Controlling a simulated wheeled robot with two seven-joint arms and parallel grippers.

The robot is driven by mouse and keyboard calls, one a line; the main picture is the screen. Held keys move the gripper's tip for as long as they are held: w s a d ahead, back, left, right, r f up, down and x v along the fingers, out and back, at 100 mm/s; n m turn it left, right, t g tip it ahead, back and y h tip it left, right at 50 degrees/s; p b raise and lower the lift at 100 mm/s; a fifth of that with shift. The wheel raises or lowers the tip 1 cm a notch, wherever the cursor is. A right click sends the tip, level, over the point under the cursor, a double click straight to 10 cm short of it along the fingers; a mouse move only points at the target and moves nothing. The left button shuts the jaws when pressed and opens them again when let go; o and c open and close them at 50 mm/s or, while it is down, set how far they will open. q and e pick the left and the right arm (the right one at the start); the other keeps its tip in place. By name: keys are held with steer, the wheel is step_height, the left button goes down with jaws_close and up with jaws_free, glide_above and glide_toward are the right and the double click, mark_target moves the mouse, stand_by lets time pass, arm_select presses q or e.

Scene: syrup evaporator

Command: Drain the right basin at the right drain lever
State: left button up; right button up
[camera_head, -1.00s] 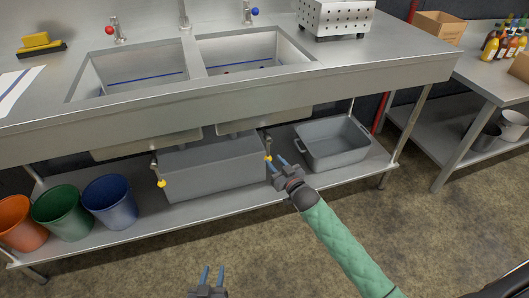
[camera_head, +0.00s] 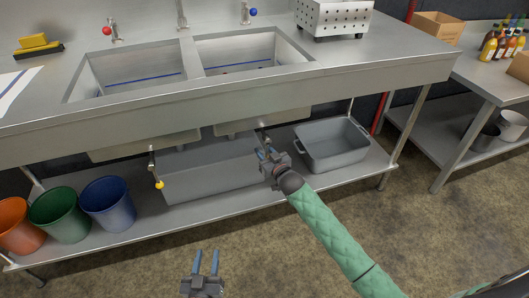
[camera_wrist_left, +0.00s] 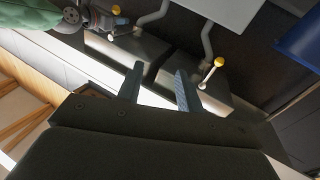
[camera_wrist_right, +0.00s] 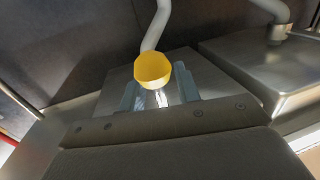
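The right basin (camera_head: 252,48) is the right-hand sink in the steel counter, with a blue line and small dark spots inside. Its drain lever hangs under the counter; its yellow knob is hidden in the head view behind my right gripper (camera_head: 266,154). In the right wrist view the yellow knob (camera_wrist_right: 153,68) sits in front of the gap between the open fingers; contact cannot be told. The knob (camera_wrist_left: 116,10) also shows beside my right gripper in the left wrist view. My left gripper (camera_head: 206,262) is open and empty, low in front of the shelf.
The left drain lever's yellow knob (camera_head: 159,185) hangs to the left. A grey bin (camera_head: 215,175) stands on the lower shelf beneath the levers, a grey tub (camera_head: 335,150) to its right. Orange, green and blue buckets (camera_head: 108,205) stand at left. The floor in front is clear.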

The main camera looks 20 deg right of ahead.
steer(key=shift+c, duration=0.2)
jaws_close()
